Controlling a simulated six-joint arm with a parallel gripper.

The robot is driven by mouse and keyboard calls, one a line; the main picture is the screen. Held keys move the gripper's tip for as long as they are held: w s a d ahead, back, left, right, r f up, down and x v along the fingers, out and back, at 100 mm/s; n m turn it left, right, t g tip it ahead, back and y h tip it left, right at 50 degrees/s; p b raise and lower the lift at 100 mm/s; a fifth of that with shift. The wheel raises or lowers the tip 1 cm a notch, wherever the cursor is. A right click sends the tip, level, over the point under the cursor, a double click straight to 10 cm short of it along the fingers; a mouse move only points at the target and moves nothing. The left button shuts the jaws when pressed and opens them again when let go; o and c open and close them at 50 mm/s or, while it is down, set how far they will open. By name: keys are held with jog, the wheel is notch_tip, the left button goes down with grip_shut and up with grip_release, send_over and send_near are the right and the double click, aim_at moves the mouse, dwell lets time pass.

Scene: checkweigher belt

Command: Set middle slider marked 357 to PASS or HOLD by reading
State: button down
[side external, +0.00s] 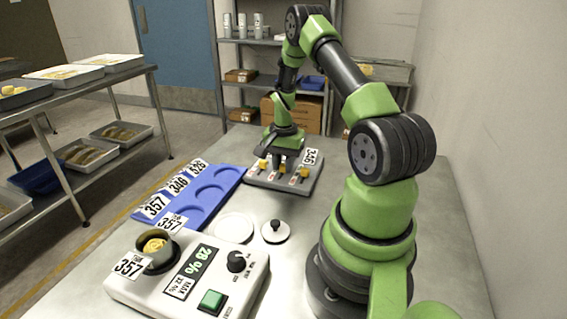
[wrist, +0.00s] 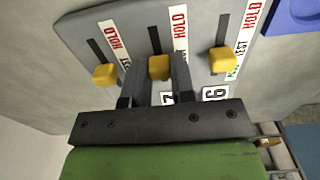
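The slider panel (side external: 312,188) is a grey box with several slots and yellow knobs. In the wrist view the middle slider knob (wrist: 159,67) sits between the fingers of my gripper (wrist: 157,75); whether they touch it is unclear. Its slot runs away toward the red HOLD mark (wrist: 179,22), and the knob sits at the slot's other end. A tag below it shows part of a 7, the rest hidden by a finger. The meter (side external: 232,278) has a display (side external: 196,262) that appears to read 28 %, with a label (side external: 180,287) that looks like MAX 22 %. The cup (side external: 158,262) on it is tagged 357.
Neighbouring knobs stand close on the left (wrist: 104,75) and right (wrist: 222,60). A blue tray (side external: 222,204) with tags 357, 346 and another lies beside the panel. A white dish (side external: 234,227) and a knobbed lid (side external: 276,232) lie in front.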

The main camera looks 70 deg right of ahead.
jog(key=shift+d, duration=1.4)
jog(key=c, duration=1)
grip_release()
jog(key=shift+o, duration=0.2)
jog(key=shift+r, duration=0.1)
notch_tip(320, 180, up, 10)
jog(key=shift+a, duration=0.1)
